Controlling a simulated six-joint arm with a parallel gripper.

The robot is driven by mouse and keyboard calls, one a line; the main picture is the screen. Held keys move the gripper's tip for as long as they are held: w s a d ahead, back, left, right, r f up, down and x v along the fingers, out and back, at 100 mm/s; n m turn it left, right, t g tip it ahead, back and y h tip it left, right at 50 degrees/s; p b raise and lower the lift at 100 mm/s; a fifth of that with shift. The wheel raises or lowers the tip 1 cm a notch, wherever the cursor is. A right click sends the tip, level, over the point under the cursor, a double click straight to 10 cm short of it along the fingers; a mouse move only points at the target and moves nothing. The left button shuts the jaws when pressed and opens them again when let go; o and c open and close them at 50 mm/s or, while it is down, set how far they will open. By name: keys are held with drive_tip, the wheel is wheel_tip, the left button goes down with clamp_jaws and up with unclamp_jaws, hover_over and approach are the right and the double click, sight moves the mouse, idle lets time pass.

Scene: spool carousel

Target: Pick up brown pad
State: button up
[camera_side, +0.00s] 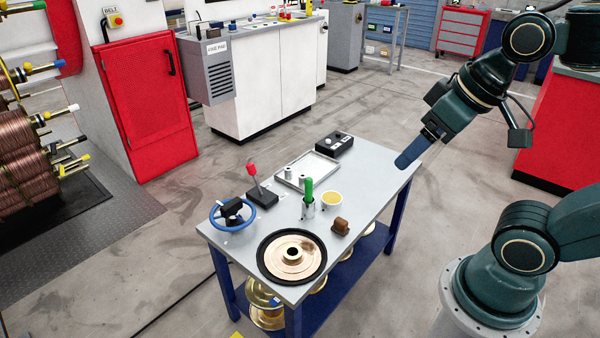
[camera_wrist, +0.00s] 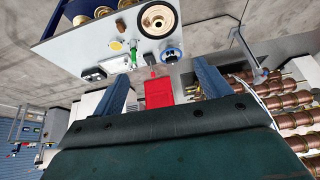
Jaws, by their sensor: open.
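In the wrist view the brown pad (camera_wrist: 120,27) shows small near the top, left of the round turntable. My gripper (camera_side: 408,160) is up in the air beyond the table's far right end, well apart from the pad. In the wrist view my gripper (camera_wrist: 162,76) has its two blue fingers spread wide with nothing between them.
A black-rimmed turntable (camera_side: 270,257), a blue handwheel (camera_side: 217,222), a red-knobbed lever (camera_side: 252,172), a grey tray (camera_side: 318,162) and a black box (camera_side: 334,144) also occupy the table.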

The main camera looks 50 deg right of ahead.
drive_tip(key=w+d+f+m+g, duration=0.2)
drive_tip(key=w+d+m, duration=0.25)
drive_tip(key=w, duration=0.65)
drive_tip(key=m+g, duration=0.3)
drive_tip(key=m, duration=1)
hover_over(342, 220)
wheel_tip(342, 220, down, 33)
drive_tip(key=shift+f, duration=0.15)
drive_tip(key=shift+f, duration=0.1)
drive_tip(key=shift+f, duration=4.2)
drive_tip(key=shift+f, duration=0.15)
